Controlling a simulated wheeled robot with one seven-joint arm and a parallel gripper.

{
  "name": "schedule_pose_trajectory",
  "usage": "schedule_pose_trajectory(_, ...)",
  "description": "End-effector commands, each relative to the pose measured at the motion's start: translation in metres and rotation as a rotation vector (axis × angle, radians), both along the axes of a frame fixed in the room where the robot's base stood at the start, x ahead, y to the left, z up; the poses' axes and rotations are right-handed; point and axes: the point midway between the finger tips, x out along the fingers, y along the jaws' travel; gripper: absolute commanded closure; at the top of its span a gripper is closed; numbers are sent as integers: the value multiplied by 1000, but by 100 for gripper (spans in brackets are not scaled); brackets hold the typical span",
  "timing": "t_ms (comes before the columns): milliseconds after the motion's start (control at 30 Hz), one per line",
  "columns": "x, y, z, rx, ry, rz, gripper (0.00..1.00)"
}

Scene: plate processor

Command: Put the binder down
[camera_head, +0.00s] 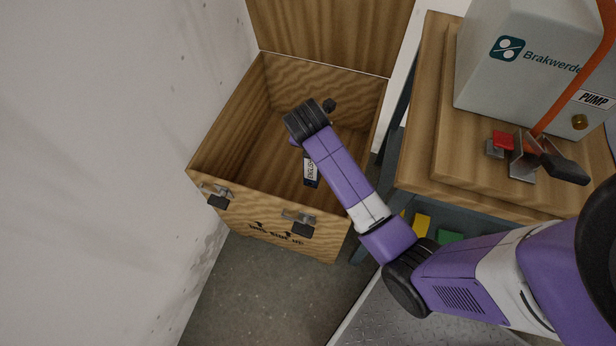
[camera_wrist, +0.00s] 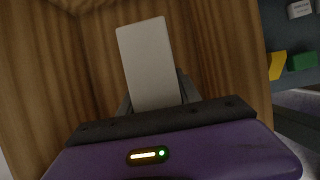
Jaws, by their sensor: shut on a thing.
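A wooden crate (camera_head: 230,130) stands open on the floor against the wall. My arm reaches down into it. My gripper (camera_wrist: 157,98) is shut on the binder (camera_wrist: 148,62), whose plain pale grey face stands up between the dark fingers in the wrist view. I cannot tell whether the binder touches the crate floor.
The crate's raised lid (camera_head: 325,35) is at the back, and metal latches (camera_head: 298,222) are on its front. A wooden bench (camera_head: 418,160) with a grey pump housing (camera_head: 510,85) and a red-and-black clamp (camera_head: 530,155) stands close on the right. Yellow and green items sit below it.

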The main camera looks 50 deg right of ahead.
Motion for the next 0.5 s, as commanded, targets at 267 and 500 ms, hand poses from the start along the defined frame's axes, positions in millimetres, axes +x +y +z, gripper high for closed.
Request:
schedule_pose_trajectory(267,-1,0,-72,1,3,-2,100)
schedule_pose_trajectory(500,0,0,-123,0,2,-2,100)
